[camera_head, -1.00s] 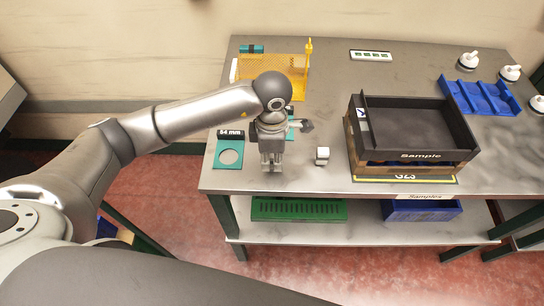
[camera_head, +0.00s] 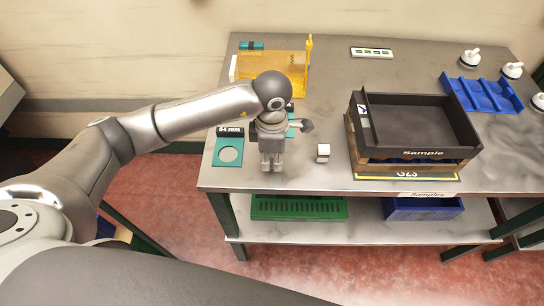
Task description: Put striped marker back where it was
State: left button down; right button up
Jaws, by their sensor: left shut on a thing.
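My left gripper (camera_head: 271,168) points down over the front left part of the grey table (camera_head: 330,90). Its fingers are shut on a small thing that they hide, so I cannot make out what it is. I cannot pick out a striped marker for certain. A small whitish block (camera_head: 323,150) stands on the table just right of the gripper, apart from it. A teal plate with a round hole (camera_head: 228,154) and a "54 mm" label lies left of the gripper. My right gripper is not in view.
A yellow mesh holder (camera_head: 285,70) stands behind my arm. A black tray (camera_head: 410,115) marked "Sample" sits on a crate to the right. A blue divided tray (camera_head: 482,97) and white knobbed pieces (camera_head: 469,58) are farther right.

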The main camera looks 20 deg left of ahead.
pick_arm(q)
jog(key=c, duration=1.3)
grip_release()
jog(key=o, duration=0.4)
jog(key=shift+r+p, duration=0.65)
jog(key=shift+r, duration=0.5)
jog(key=shift+r+p, duration=1.35)
jog(key=shift+r, duration=1.55)
